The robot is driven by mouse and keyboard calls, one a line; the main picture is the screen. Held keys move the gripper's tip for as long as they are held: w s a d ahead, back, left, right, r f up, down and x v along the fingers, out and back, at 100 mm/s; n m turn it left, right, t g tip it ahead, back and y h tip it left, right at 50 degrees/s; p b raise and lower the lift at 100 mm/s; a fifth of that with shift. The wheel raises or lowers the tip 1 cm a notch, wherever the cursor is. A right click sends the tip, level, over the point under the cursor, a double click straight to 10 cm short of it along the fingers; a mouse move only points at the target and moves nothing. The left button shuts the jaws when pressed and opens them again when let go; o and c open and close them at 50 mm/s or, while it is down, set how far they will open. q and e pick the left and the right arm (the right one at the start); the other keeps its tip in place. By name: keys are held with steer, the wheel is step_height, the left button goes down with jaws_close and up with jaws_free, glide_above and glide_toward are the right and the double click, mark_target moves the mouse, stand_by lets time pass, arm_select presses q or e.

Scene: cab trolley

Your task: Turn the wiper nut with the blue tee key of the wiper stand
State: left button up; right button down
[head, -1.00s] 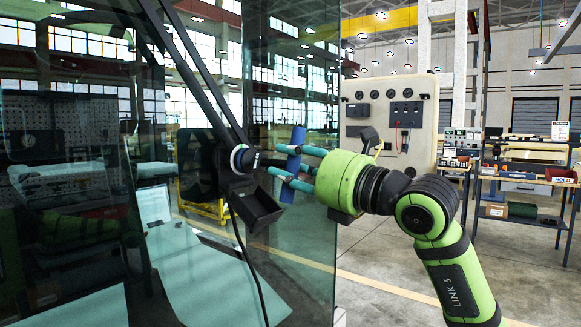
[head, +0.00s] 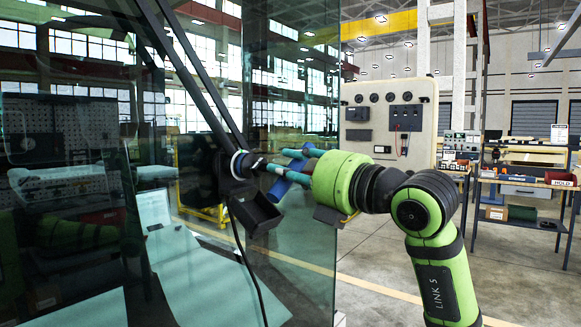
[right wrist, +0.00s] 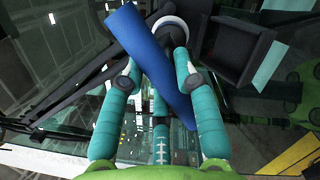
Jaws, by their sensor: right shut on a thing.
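The blue tee key's bar (head: 284,184) is held between the teal fingers of my right gripper (head: 283,168), tilted in the head view. In the right wrist view the blue bar (right wrist: 150,55) runs diagonally from upper left to lower right between the fingers. The wiper hub (head: 240,163), with a pale ring, is directly in front of the key at the foot of the wiper arms. The ring (right wrist: 171,25) also shows behind the bar in the right wrist view. The nut and the key's socket end are hidden or too small to make out. My left gripper is not in view.
The glass windscreen (head: 300,240) stands close behind the hub. A black open box (head: 257,213) sits just below the hub, near the fingers. A black cable (head: 247,265) hangs down. A cream panel (head: 425,110) and workbenches stand farther back at right.

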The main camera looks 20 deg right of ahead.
steer(key=d+b+v, duration=0.1)
steer(key=b+v, duration=0.1)
steer(key=v, duration=0.5)
steer(key=shift+d+r, duration=0.15)
steer(key=shift+r, duration=0.2)
stand_by(0.4)
stand_by(0.5)
